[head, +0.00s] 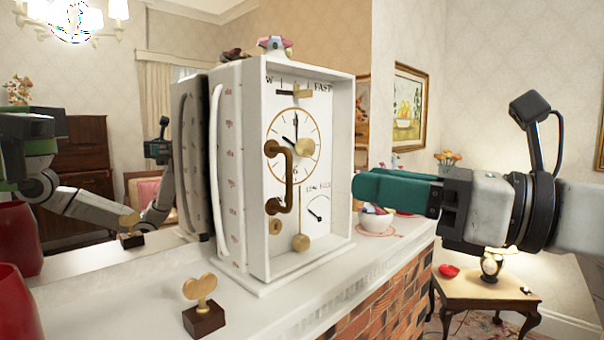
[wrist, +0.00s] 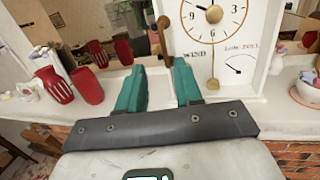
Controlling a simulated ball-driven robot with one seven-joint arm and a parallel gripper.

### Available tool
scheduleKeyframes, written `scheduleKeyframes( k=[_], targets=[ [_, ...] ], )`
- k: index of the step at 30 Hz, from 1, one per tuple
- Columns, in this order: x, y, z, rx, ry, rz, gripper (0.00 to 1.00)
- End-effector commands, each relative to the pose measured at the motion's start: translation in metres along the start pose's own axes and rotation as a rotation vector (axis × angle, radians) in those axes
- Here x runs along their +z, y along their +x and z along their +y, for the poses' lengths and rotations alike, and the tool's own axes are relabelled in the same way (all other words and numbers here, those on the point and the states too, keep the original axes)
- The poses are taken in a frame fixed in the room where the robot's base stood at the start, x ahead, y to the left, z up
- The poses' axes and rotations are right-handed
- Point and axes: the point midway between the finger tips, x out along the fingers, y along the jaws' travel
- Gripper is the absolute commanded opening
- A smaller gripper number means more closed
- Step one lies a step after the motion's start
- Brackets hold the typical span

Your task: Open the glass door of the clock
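The white clock (head: 352,120) stands upright on the mantel, its dial (head: 293,140) facing right toward my arm. A curved bronze handle (head: 290,178) stands out at the left side of its front, above a small brass keyhole plate (head: 275,227). The clear glass itself is hard to make out, so I cannot tell whether the door is ajar. My gripper (head: 362,188), with teal fingers, is right of the clock and apart from the handle. In the wrist view my gripper (wrist: 158,66) is open and empty, with the bronze handle (wrist: 166,36) beyond the gap.
A brass key on a dark block (head: 204,310) stands on the mantel (head: 310,298) in front of the clock. Red vases (head: 16,305) are at the left. A bowl (head: 376,221) sits behind my fingers. A mirror is behind the clock. A small table (head: 485,293) is lower right.

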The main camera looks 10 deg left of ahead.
Motion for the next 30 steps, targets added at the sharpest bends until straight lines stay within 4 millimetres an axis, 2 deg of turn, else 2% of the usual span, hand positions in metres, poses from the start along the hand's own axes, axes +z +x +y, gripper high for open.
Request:
scheduleKeyframes(
  k=[7,21,30],
  targets=[
    [-0.006,0.017,-0.004,-0.016,-0.032,0.068,0.35],
    [-0.010,0.095,-0.004,-0.015,-0.030,0.064,0.35],
    [-0.013,0.110,-0.005,-0.018,-0.032,0.063,0.35]
  ],
)
